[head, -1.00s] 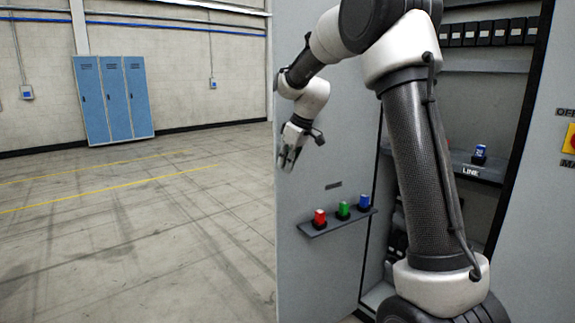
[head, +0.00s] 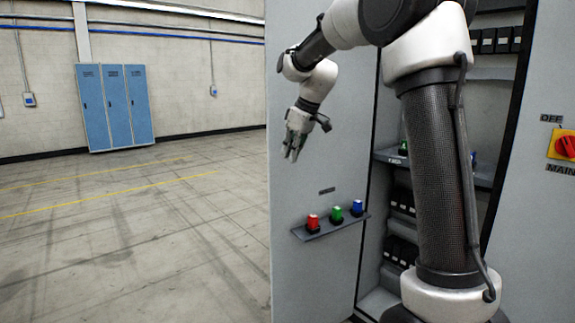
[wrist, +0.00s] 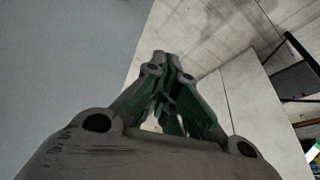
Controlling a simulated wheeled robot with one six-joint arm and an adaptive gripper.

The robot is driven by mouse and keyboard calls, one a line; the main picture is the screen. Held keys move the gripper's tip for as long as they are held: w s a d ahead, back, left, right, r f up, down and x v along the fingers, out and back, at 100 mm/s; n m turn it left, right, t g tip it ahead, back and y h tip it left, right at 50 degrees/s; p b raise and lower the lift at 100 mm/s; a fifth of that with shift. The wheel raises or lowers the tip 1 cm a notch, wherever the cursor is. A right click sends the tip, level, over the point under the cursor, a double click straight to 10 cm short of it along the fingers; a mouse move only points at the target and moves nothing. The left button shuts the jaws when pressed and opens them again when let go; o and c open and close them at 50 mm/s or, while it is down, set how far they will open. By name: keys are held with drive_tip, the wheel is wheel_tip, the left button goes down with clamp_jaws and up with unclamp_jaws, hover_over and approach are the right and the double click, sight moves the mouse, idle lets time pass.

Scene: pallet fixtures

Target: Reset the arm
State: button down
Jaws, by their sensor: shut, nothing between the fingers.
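My gripper (head: 294,149) hangs at the end of my bent arm, in front of the grey cabinet door and above its small shelf. It points downward and is empty. In the wrist view my gripper (wrist: 168,60) shows with its fingers close together and nothing held between them. My arm spans the upper right of the head view and hides part of the cabinet inside.
The open cabinet door (head: 300,270) carries a small shelf (head: 330,228) with a red piece (head: 313,223), a green piece (head: 336,215) and a blue piece (head: 357,208). A red switch on a yellow plate (head: 555,147) is at right. Blue lockers (head: 116,105) stand far left. Floor at left is clear.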

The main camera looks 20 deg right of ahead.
drive_tip(key=s+d+f+m+h, duration=0.1)
drive_tip(key=s+d+f+m, duration=0.1)
drive_tip(key=s, duration=1.6)
drive_tip(key=s+d+f+m+t+h, duration=0.1)
drive_tip(key=s+d+m, duration=0.4)
drive_tip(key=s, duration=1.3)
drive_tip(key=shift+d+f+m+h, duration=0.2)
drive_tip(key=shift+f+m+h, duration=0.15)
drive_tip(key=shift+f, duration=0.45)
